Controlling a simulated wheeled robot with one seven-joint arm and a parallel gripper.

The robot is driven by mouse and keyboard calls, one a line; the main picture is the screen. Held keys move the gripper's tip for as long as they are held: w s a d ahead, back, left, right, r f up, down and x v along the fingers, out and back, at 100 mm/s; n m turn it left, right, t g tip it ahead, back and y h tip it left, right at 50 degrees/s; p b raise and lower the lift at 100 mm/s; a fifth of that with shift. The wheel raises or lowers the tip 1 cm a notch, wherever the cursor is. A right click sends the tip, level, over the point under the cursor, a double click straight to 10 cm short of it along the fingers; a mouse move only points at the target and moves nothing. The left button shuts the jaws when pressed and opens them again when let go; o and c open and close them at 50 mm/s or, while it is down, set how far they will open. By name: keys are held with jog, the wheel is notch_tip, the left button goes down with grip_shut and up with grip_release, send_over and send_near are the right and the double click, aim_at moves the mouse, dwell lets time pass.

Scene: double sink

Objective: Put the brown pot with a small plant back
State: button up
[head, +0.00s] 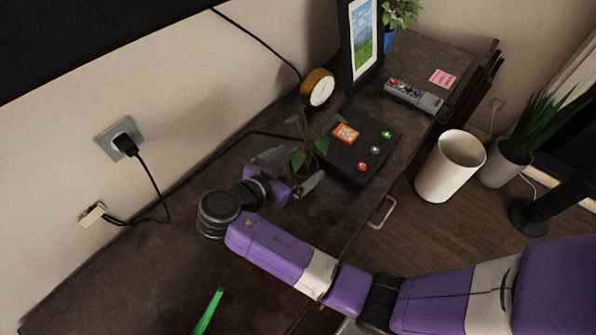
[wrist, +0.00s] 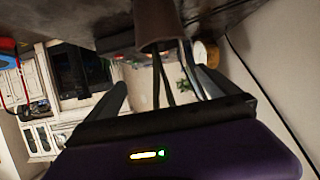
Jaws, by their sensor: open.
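The small plant (head: 303,155) shows its green leaves and stem just beyond my gripper (head: 289,172) in the head view, over the dark tabletop. Its pot is mostly hidden there by the gripper. In the wrist view the brown pot (wrist: 157,25) is at the top centre, with thin stems running down from it and green leaves (wrist: 184,86) lower down. My gripper (wrist: 160,82) is open, with one finger left and one right of the stems. The fingers look apart from the pot; I cannot tell how deep it sits between them.
A black box with coloured buttons (head: 360,165) lies right beside the plant. A round clock (head: 319,90), a picture frame (head: 363,40), a remote (head: 414,97) and a pink note (head: 442,78) are further back. A green object (head: 208,312) lies in front. The tabletop's left part is mostly clear.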

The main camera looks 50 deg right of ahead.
aim_at(304, 168)
jog(key=f+b, duration=0.4)
jog(key=f, duration=0.1)
jog(key=shift+w+f+b, duration=0.2)
jog(key=shift+w+b, duration=0.05)
jog(key=shift+b, duration=0.1)
jog(key=shift+x, duration=1.25)
jog(key=x, duration=0.1)
jog(key=p+x, duration=0.1)
jog(key=x, duration=0.2)
jog(key=shift+w+d+r+p, duration=0.2)
jog(key=shift+w+r+p, duration=0.1)
jog(key=shift+w+p, duration=0.1)
jog(key=shift+d+f, duration=0.3)
jog(key=shift+d, duration=0.25)
jog(key=c, duration=2)
jog(key=shift+r, duration=0.15)
